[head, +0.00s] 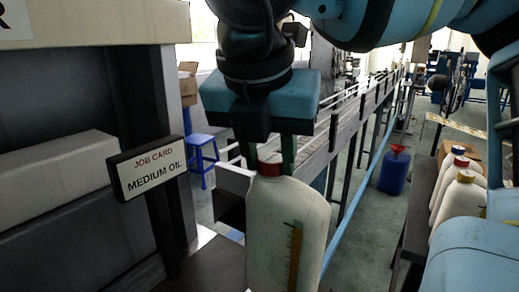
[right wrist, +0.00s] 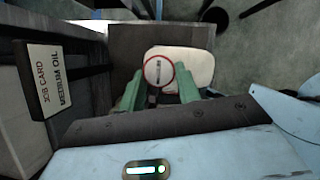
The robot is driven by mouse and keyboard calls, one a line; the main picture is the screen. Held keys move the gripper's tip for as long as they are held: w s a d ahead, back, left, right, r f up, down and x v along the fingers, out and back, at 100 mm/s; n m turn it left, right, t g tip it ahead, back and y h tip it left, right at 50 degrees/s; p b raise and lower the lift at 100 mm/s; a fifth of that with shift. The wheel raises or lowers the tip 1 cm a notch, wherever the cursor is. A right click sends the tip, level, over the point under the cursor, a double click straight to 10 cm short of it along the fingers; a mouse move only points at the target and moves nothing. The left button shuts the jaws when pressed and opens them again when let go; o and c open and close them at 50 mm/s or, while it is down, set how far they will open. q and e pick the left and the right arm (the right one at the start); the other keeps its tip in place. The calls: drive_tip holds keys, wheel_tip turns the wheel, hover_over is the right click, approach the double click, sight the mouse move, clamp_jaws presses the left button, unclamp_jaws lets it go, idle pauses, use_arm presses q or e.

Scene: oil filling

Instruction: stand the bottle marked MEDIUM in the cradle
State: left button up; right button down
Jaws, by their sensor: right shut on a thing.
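A white bottle (head: 285,235) with a red cap (head: 269,165) and a brown level strip hangs upright below my right gripper (head: 268,158). The gripper's green fingers are shut on the bottle at its cap and neck. In the right wrist view the bottle (right wrist: 190,66) lies between the green fingers (right wrist: 158,92), its round cap (right wrist: 158,71) bearing a dark mark too small to read. No MEDIUM marking is legible on the bottle. The bottle's base is cut off in the head view. I cannot make out the cradle for certain. My left gripper is not in view.
A job card (head: 150,169) reading MEDIUM OIL stands at left. A dark brown surface (head: 200,268) lies beside the bottle. More white bottles (head: 462,200) stand on a bench at right. A blue can (head: 394,174) with a red funnel is on the floor behind.

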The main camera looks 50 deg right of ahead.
sight(269, 211)
drive_tip(key=shift+f+b, duration=0.7)
drive_tip(key=shift+f, duration=0.5)
drive_tip(key=shift+f+b, duration=0.35)
drive_tip(key=shift+f, duration=0.45)
drive_tip(key=shift+f+b, duration=0.9)
wheel_tip(269, 211, down, 2)
drive_tip(key=shift+f+b, duration=0.1)
drive_tip(key=shift+b, duration=1)
drive_tip(key=shift+f+b, duration=0.25)
drive_tip(key=shift+b, duration=0.05)
